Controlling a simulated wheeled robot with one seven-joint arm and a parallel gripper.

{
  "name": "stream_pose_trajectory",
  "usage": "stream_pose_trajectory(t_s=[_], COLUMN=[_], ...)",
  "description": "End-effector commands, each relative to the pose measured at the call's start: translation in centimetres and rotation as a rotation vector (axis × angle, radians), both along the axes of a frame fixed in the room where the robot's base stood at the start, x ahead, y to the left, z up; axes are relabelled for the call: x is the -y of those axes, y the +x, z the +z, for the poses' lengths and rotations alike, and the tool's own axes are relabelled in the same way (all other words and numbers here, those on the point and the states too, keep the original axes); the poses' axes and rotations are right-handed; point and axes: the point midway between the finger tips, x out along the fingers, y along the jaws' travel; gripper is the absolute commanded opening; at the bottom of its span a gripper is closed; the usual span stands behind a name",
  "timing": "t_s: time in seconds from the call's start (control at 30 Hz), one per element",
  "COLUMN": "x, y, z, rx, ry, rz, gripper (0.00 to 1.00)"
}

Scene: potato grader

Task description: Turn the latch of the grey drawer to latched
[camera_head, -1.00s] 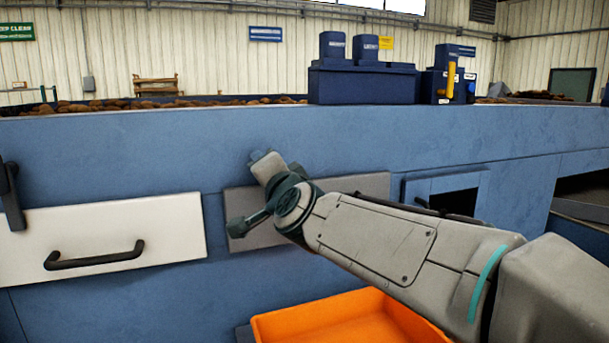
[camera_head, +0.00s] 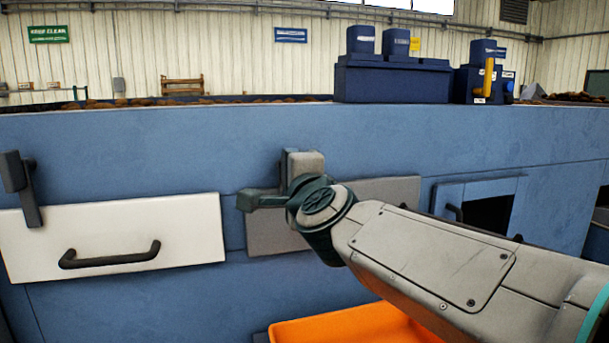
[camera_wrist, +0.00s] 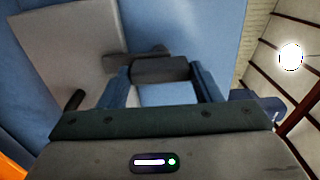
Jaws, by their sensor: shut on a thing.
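The grey drawer (camera_head: 390,190) sits in the blue machine wall, largely behind my arm in the head view. Its pale face fills the left of the wrist view (camera_wrist: 65,45), with a dark handle (camera_wrist: 73,100). The latch (camera_wrist: 160,68) is a dark block and bar by the drawer's edge; the bar's end reaches to or over that edge. My gripper (camera_wrist: 162,78) is shut on the latch, one finger on each side. The latch's exact angle is partly hidden in the head view.
A white drawer (camera_head: 190,225) with a black handle is on the left, its own dark latch (camera_head: 30,195) hanging over its upper left corner. An orange crate (camera_head: 345,328) stands low under my arm. A small opening (camera_head: 487,213) is to the right.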

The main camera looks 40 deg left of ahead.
Motion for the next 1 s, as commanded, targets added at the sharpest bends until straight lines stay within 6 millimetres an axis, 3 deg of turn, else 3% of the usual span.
stream_pose_trajectory(t_s=[0.37,0.4,0.47,0.77,1.0], x=[-0.1,-0.1,-0.1,0.1,2.0], y=[-0.1,-0.1,-0.1,0.0,-1.1], z=[-0.1,-0.1,-0.1,-0.1,-0.1], rx=[-0.009,-0.009,-0.008,-0.006,-0.002], ry=[0.002,0.002,0.003,0.002,0.003], rz=[0.004,0.004,0.003,0.000,-0.002], gripper=[0.17,0.69,0.80,0.80,0.80])
